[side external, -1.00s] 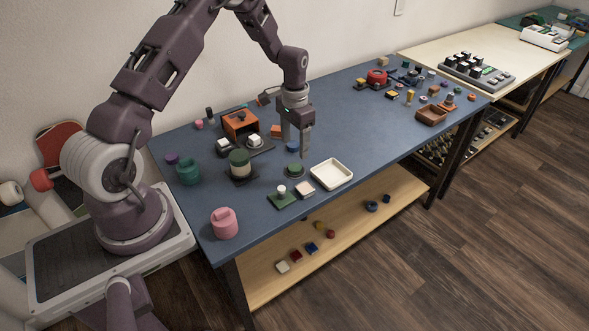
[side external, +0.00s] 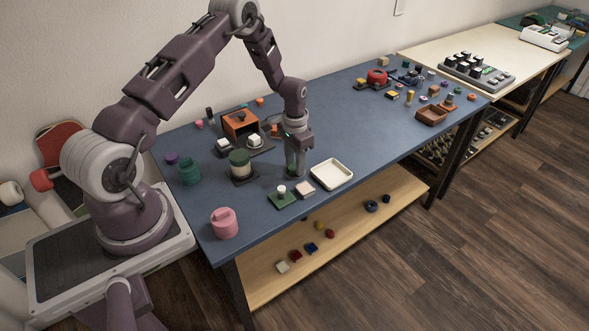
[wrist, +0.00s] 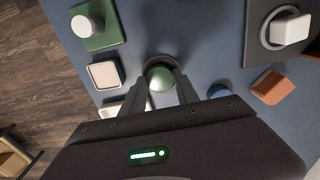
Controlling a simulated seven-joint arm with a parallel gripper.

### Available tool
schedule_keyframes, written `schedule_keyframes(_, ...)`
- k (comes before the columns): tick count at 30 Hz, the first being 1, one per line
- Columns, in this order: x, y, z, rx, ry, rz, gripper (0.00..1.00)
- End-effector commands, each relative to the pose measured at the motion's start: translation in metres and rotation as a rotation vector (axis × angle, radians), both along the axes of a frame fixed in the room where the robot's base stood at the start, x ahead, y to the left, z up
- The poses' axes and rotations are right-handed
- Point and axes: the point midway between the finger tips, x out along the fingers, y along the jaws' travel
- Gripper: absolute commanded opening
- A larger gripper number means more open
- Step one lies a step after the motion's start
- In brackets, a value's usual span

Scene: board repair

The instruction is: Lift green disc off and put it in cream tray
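The green disc (wrist: 160,76) sits on a dark round base at the near part of the blue table. My gripper (side external: 295,172) is lowered over it, pointing down. In the wrist view one finger is on each side of the disc. Whether the fingers press on it or only flank it cannot be told. In the side view the fingers hide most of the disc. The cream tray (side external: 332,185) is empty and lies just right of my gripper. In the wrist view a finger and the gripper body mostly cover it.
A green block with a white knob (side external: 282,196) and a pale pink square piece (side external: 305,188) lie close in front. A green and cream cylinder (side external: 240,165) stands to the left. An orange box (side external: 240,123) is behind. The table right of the tray is clear.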

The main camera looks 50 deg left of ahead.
Motion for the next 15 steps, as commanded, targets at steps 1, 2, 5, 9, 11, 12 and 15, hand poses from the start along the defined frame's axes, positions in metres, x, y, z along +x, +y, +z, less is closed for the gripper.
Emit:
schedule_keyframes(1, 0.000, 0.000, 0.000, 0.000, 0.000, 0.000, 0.22)
schedule_keyframes(2, 0.000, 0.000, 0.000, 0.000, 0.000, 0.000, 0.16)
schedule_keyframes(5, 0.000, 0.000, 0.000, -0.001, 0.000, 0.000, 0.04)
schedule_keyframes(9, 0.000, 0.000, 0.005, 0.000, 0.000, 0.000, 0.04)
schedule_keyframes(11, 0.000, 0.000, 0.008, 0.000, -0.001, 0.000, 0.04)
schedule_keyframes(12, 0.000, 0.000, 0.011, 0.000, -0.001, 0.000, 0.04)
schedule_keyframes(15, 0.000, 0.000, 0.015, -0.001, 0.001, 0.000, 0.04)
